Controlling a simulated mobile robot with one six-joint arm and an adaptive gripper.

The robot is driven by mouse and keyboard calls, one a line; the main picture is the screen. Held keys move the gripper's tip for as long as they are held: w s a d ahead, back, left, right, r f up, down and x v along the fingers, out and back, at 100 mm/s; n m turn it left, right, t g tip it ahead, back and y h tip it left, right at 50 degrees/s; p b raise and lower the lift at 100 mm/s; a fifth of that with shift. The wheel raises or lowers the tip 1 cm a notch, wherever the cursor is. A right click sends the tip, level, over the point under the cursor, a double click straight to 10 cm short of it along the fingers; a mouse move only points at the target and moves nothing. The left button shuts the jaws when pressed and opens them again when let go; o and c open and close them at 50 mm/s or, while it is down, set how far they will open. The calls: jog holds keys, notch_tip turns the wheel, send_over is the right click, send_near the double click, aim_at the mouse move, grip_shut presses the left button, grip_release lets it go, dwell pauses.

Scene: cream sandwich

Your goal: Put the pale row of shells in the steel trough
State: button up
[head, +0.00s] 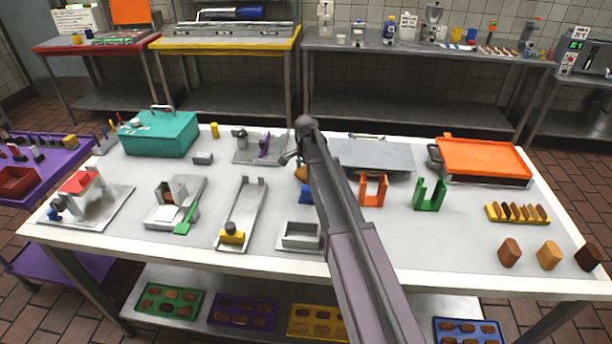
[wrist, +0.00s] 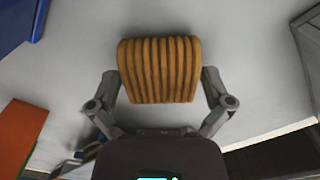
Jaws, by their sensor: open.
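In the wrist view, a ridged tan-brown row of shells (wrist: 160,70) lies between the two fingers of my gripper (wrist: 161,88). The fingers are spread at its left and right sides; I cannot tell whether they touch it. In the head view my gripper (head: 291,160) is over the middle of the white table, and a small tan piece (head: 301,173) shows beside it, partly hidden by my arm. A shallow open steel box (head: 302,246), which may be the trough, sits near the table's front edge, left of my arm.
A long steel tray (head: 243,200) with a yellow block stands left. Orange (head: 373,190) and green (head: 430,194) stands are right of my arm. A yellow rack of shells (head: 517,220) and 3 loose shells lie farther right. A blue piece (head: 306,196) is partly hidden behind my arm.

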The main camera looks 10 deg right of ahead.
aim_at(306, 171)
jog(key=c, duration=1)
jog(key=shift+r, duration=0.2)
notch_tip(306, 171, up, 10)
jog(key=p, duration=1)
jog(key=shift+f, duration=0.2)
